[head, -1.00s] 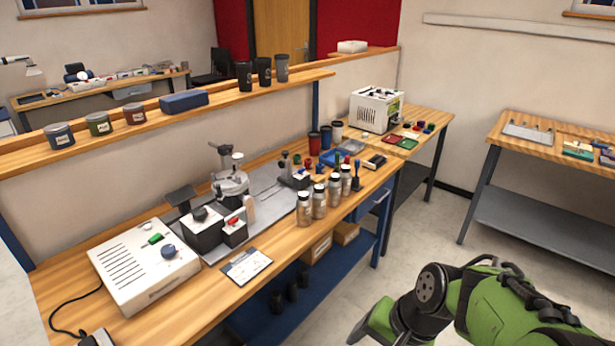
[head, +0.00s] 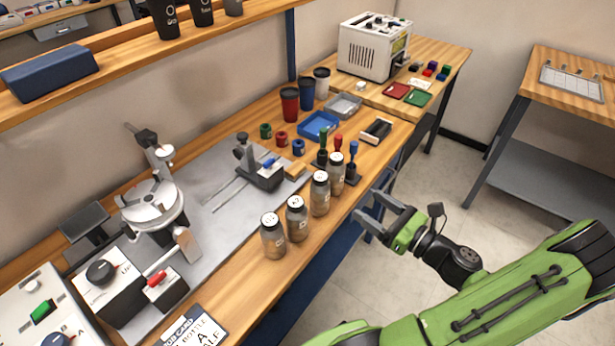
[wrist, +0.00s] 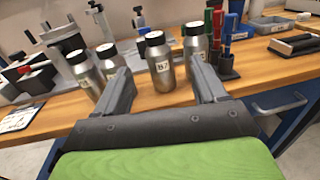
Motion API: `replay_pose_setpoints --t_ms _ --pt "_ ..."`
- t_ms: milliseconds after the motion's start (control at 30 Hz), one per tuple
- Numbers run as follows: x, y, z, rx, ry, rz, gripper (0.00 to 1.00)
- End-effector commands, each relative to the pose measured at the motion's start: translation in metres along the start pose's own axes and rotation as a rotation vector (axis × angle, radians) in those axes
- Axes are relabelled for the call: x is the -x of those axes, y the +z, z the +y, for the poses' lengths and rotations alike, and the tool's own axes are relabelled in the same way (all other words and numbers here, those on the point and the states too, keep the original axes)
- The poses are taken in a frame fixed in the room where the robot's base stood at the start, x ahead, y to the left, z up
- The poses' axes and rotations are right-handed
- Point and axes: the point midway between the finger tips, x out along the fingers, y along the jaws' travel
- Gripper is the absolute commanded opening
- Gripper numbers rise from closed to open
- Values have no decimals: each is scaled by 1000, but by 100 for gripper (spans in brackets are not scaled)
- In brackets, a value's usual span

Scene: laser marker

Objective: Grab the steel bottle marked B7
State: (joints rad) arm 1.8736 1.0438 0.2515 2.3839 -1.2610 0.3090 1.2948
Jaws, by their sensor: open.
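Several steel bottles with black lids stand upright in a row along the bench's front edge. In the wrist view the bottle marked B7 (wrist: 160,68) stands between my two finger tips in the picture, beyond them. It appears to be the third from the left in the head view (head: 320,196). One bottle (wrist: 195,45) is close on its right, partly behind my right finger. Two bottles (wrist: 108,60) (wrist: 82,72) stand to its left. My gripper (head: 366,203) is open and empty, off the bench's front edge and pointing at the row.
A metal clamp fixture (head: 262,172) is behind the bottles. A drawer handle (wrist: 280,103) sticks out below the bench edge. The floor right of the bench is clear.

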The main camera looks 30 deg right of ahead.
Motion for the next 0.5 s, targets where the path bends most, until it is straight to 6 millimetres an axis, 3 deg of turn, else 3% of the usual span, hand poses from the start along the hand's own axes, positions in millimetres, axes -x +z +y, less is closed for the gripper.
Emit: replay_pose_setpoints --t_ms 300,500 --pt "-71 -2 2 3 9 -1 71" --pt "-103 -2 2 3 5 2 71"
